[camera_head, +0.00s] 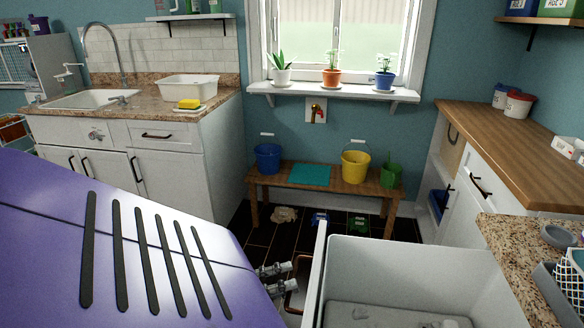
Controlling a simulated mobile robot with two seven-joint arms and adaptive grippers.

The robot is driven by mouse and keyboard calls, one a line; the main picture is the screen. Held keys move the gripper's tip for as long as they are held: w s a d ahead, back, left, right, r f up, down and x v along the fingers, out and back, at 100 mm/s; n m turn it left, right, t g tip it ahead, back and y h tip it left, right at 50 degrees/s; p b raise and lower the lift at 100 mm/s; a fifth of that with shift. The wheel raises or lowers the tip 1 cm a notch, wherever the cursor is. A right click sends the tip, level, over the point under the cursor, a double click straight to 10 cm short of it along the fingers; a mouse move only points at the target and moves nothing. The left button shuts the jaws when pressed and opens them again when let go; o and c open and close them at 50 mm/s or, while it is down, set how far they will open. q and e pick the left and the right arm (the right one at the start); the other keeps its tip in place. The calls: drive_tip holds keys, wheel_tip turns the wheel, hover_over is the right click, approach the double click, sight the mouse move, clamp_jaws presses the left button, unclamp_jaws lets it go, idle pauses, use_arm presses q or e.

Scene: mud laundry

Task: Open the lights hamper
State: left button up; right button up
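A white open-topped bin (400,262), which looks like a pulled-out hamper, stands at bottom centre right. Its front panel (318,268) is on the left side, with a gap behind it, and greyish stuff lies inside. No label is readable, so I cannot tell if it is the lights hamper. A brown loop handle (297,286) shows outside the front panel. My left gripper (283,279) is at this handle, its two grey fingertips apart. The lower fingertip overlaps the handle; I cannot tell if they touch. My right gripper is not in view.
A wooden bench (263,182) with a blue bucket (267,157), yellow bucket (355,166) and green can stands under the window. A sink cabinet (180,176) is at left. A wooden counter (510,150) runs along the right. Dark floor shows between.

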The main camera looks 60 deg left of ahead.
use_arm(q)
drive_tip(key=v, duration=1)
drive_tip(key=shift+w, duration=0.1)
